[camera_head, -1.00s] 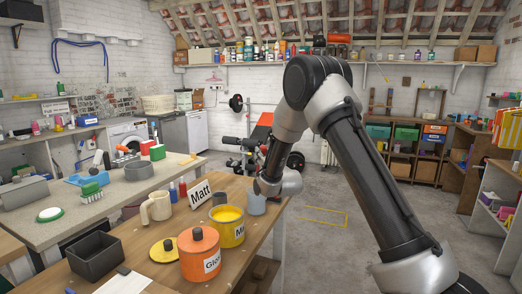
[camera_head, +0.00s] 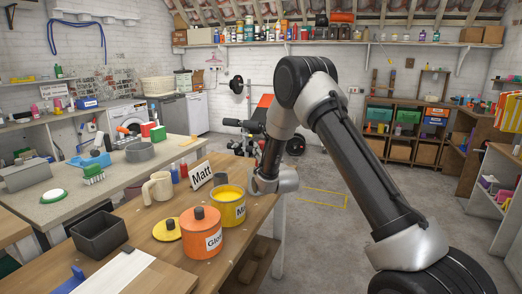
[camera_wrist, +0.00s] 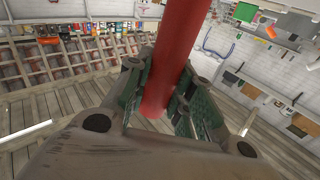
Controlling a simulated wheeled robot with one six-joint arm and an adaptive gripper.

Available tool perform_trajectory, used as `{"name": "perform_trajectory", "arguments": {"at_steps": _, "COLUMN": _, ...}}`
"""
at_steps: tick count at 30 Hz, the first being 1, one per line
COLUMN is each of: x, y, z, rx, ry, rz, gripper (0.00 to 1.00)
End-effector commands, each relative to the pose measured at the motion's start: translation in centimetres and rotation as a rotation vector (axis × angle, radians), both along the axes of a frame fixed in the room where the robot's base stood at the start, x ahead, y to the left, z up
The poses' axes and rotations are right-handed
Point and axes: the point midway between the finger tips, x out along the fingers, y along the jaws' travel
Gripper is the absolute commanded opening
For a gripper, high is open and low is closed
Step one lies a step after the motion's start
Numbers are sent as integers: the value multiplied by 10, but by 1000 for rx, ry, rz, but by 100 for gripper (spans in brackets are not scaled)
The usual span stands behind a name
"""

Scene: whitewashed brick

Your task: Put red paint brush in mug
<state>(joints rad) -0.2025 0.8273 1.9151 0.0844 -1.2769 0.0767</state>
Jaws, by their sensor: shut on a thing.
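In the wrist view my gripper (camera_wrist: 165,92) is shut on a thick red handle (camera_wrist: 179,45), which I take to be the red paint brush. The handle runs up out of the top of the picture, and its far end is out of view. In the head view the gripper and brush are hidden behind my wrist, which is over the right side of the wooden bench. A beige mug (camera_head: 158,189) with a handle stands upright on that bench, left of my wrist and apart from it. Its inside is too small to make out.
On the wooden bench (camera_head: 160,225) stand an orange pot (camera_head: 202,238), a yellow paint tin (camera_head: 231,208), a yellow lid (camera_head: 166,230), a "Matt" sign (camera_head: 201,175) and a dark tray (camera_head: 99,234). Small red and blue bottles stand behind the mug. The floor to the right is clear.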

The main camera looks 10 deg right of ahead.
Motion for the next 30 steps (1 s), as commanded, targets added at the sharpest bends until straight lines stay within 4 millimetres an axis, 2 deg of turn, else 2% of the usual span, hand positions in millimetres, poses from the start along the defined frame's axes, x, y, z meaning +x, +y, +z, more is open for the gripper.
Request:
{"name": "perform_trajectory", "arguments": {"at_steps": 3, "x": 0, "y": 0, "z": 0, "rx": 0, "ry": 0, "rz": 0, "gripper": 0}}
{"name": "perform_trajectory", "arguments": {"at_steps": 4, "x": 0, "y": 0, "z": 0, "rx": 0, "ry": 0, "rz": 0, "gripper": 29}}
{"name": "perform_trajectory", "arguments": {"at_steps": 7, "x": 0, "y": 0, "z": 0, "rx": 0, "ry": 0, "rz": 0, "gripper": 47}}
{"name": "perform_trajectory", "arguments": {"at_steps": 16, "x": 0, "y": 0, "z": 0, "rx": 0, "ry": 0, "rz": 0, "gripper": 48}}
{"name": "perform_trajectory", "arguments": {"at_steps": 20, "x": -9, "y": -1, "z": -1, "rx": 0, "ry": 1, "rz": 0, "gripper": 48}}
{"name": "perform_trajectory", "arguments": {"at_steps": 23, "x": -25, "y": -3, "z": -3, "rx": 0, "ry": 2, "rz": 0, "gripper": 48}}
{"name": "perform_trajectory", "arguments": {"at_steps": 30, "x": -79, "y": -10, "z": -9, "rx": 0, "ry": 2, "rz": 0, "gripper": 48}}
